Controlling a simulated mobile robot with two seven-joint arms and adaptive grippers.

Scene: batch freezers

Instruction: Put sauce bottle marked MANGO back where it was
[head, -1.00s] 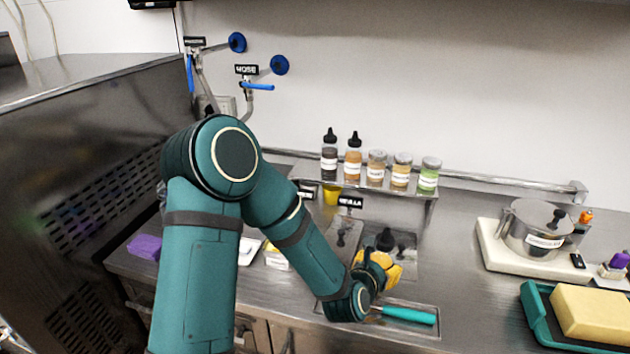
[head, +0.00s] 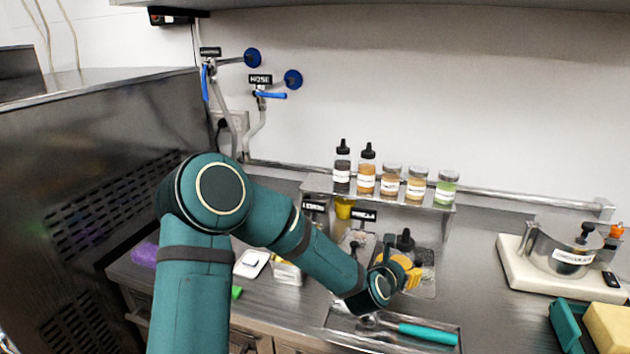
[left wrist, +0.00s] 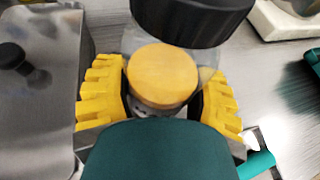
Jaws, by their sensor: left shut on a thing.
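My left gripper (head: 408,268) has yellow fingers and is shut on a sauce bottle. The bottle's black cap (head: 405,240) shows just above the fingers in the head view. In the left wrist view the gripper (left wrist: 160,95) sits around the bottle's clear body, with orange-yellow sauce (left wrist: 162,76) inside and the black cap (left wrist: 190,18) at the top of the picture. No label reading MANGO can be read on it. The gripper is over the counter's steel wells, in front of and below the wall shelf (head: 445,207). My right gripper is out of view.
Two black-nozzled bottles (head: 367,172) and several jars (head: 417,184) stand on the shelf. Lidded wells lie behind the gripper. A teal-handled tool (head: 428,333) lies in a recess in front. A steel pot (head: 568,250) on a white base stands at right.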

